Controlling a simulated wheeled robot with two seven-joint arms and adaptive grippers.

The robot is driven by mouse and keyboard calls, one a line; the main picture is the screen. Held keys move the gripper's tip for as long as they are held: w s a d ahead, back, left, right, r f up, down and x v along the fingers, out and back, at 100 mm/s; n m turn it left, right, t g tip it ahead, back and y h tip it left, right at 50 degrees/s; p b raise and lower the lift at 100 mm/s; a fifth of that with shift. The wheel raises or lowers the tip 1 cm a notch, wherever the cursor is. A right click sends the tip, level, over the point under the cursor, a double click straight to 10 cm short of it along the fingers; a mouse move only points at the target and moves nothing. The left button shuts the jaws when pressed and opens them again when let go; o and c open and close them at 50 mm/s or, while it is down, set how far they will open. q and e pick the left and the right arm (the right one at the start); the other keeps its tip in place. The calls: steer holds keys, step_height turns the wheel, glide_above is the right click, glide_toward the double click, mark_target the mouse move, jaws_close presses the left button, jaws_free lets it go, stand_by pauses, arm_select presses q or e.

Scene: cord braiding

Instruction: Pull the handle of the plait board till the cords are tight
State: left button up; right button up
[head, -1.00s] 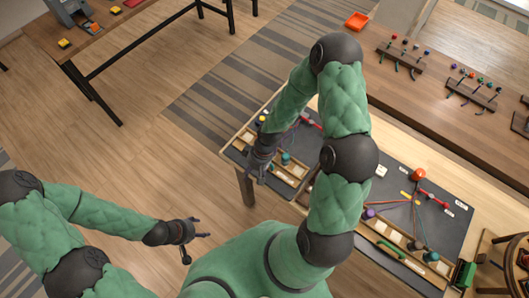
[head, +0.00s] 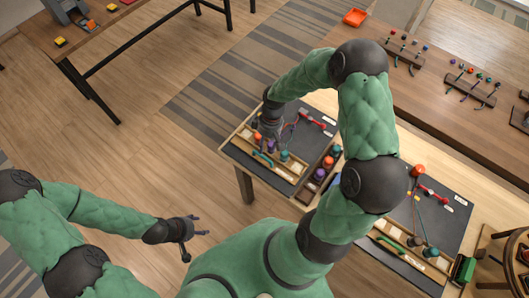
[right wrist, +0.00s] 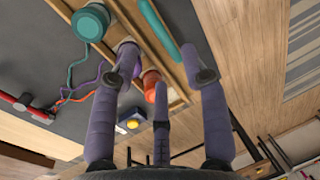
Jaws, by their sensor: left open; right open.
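A dark plait board (head: 240,155) lies on the near table, with a red handle (head: 312,119) at its upper right. The handle also shows in the right wrist view (right wrist: 25,106), at the left edge and apart from my fingers. Purple and orange cords (right wrist: 75,97) run slack and curved from it to a purple spool (right wrist: 125,47) and an orange spool (right wrist: 151,82); a teal spool (right wrist: 90,22) has a loose teal cord. My right gripper (head: 272,133) is open and empty above the board's left part. My left gripper (head: 204,226) is open and empty, away from the table.
A second dark board (head: 447,225) with its own red handle (head: 432,192) lies to the right, partly behind my right arm. Several spools (head: 325,167) stand in a holder between the boards. A wooden tray (head: 268,168) runs along the first board's front edge.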

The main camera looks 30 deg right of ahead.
mark_target(264, 152)
steer(key=f, duration=0.4)
steer(key=a+f, duration=0.1)
steer(key=shift+s+f+b, duration=0.2)
steer(key=shift+f+b, duration=0.1)
steer(key=shift+f, duration=0.1)
